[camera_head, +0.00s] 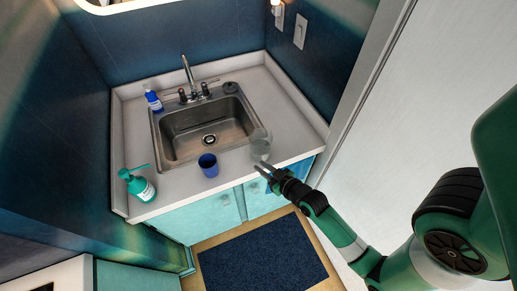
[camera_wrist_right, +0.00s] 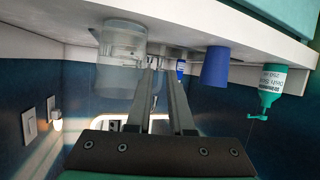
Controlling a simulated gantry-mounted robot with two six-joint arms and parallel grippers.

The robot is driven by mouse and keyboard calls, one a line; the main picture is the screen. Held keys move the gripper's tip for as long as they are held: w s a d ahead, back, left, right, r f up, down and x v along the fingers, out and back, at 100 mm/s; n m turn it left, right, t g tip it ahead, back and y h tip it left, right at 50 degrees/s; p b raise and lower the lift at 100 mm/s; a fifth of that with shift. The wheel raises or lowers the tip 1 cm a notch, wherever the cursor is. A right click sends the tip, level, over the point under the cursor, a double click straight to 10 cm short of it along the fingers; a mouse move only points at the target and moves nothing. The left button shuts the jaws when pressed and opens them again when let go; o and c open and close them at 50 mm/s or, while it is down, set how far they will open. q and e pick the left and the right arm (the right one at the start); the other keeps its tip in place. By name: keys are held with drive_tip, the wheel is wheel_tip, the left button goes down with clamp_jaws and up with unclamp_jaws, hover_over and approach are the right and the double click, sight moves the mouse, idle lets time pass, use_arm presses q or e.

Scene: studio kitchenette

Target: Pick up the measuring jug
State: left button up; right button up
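The measuring jug (camera_head: 260,141) is clear and see-through, upright on the counter at the right front of the sink. In the right wrist view, which is upside down, the jug (camera_wrist_right: 121,58) is left of the fingers, partly behind the left finger. My right gripper (camera_head: 264,169) is just in front of the jug at the counter's front edge. Its fingers (camera_wrist_right: 164,75) are apart with nothing between them. It looks apart from the jug. My left gripper is not in view.
A blue cup (camera_head: 208,165) stands left of the jug on the counter (camera_head: 180,197). A green pump bottle (camera_head: 139,185) stands at the left front, a blue bottle (camera_head: 153,100) behind. The sink (camera_head: 205,125) is empty. A wall is on the right.

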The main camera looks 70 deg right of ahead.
drive_tip(key=b+x, duration=0.1)
drive_tip(key=x, duration=0.5)
drive_tip(key=shift+w, duration=0.2)
drive_tip(key=b+x, duration=0.2)
drive_tip(key=x, duration=0.3)
drive_tip(key=shift+w+r, duration=0.15)
clamp_jaws()
drive_tip(key=shift+r, duration=0.15)
idle(0.8)
